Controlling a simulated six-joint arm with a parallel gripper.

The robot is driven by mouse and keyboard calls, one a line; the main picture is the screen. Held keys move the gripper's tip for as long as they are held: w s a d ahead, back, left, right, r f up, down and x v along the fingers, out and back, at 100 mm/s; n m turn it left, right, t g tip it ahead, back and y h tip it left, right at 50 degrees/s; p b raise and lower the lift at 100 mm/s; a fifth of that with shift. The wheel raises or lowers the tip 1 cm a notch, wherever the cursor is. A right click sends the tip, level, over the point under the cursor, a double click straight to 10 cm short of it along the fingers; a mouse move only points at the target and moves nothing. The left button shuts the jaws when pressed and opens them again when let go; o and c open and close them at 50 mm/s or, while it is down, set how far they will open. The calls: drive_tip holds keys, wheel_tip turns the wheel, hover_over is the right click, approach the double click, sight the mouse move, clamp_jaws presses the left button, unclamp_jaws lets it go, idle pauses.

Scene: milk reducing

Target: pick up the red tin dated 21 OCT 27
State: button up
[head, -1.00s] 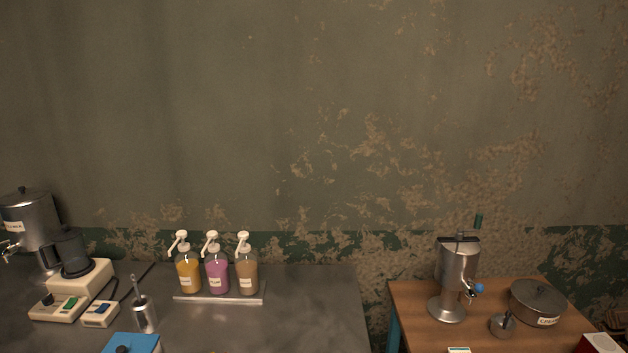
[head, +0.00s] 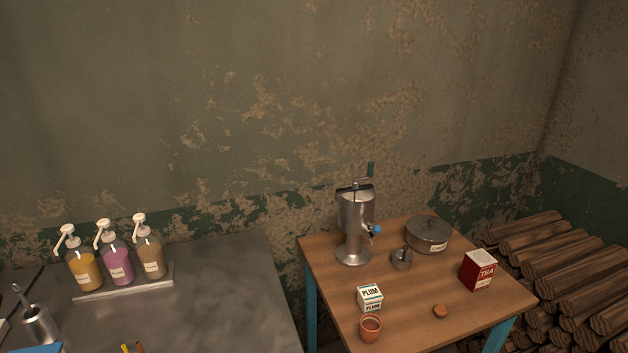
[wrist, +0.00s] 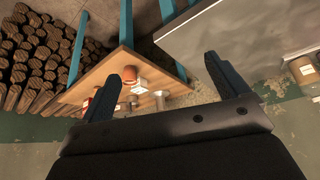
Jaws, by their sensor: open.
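A red tin (head: 478,271) with a white label reading TEA stands upright on the right side of the wooden table (head: 440,329) in the head view. No date can be read on it. In the wrist view a small red and white shape at the table's left edge may be this tin, but it is partly hidden behind a finger. My gripper (wrist: 170,64) is open and empty in the wrist view, well away from the table; it does not show in the head view.
The table also holds a metal dispenser (head: 356,226), lidded pot (head: 428,236), small metal pot (head: 401,260), PLUM box (head: 370,298), clay cup (head: 370,329) and small brown disc (head: 440,311). Stacked logs (head: 570,270) stand right. A metal counter (head: 215,310) with pump bottles (head: 117,265) is left.

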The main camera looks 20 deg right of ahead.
drive_tip(key=w+d+r+m+g+h, duration=0.15)
drive_tip(key=w+d+r+m, duration=0.25)
drive_tip(key=w+d+r, duration=0.75)
drive_tip(key=w+d+m+h, duration=0.15)
drive_tip(key=w+d, duration=0.25)
drive_tip(key=d, duration=0.4)
drive_tip(key=w+d+m, duration=0.2)
drive_tip(key=w+d, duration=0.2)
drive_tip(key=d, duration=0.4)
drive_tip(key=m+g+h, duration=0.1)
drive_tip(key=m+g, duration=0.2)
drive_tip(key=m, duration=0.3)
hover_over(482, 263)
drive_tip(key=w+a, duration=0.2)
drive_tip(key=a, duration=0.5)
wheel_tip(482, 263, down, 11)
drive_tip(key=shift+g, duration=0.25)
drive_tip(key=x, duration=1.1)
drive_tip(key=d+x, duration=0.1)
drive_tip(key=x, duration=0.5)
drive_tip(key=shift+w+d, duration=0.1)
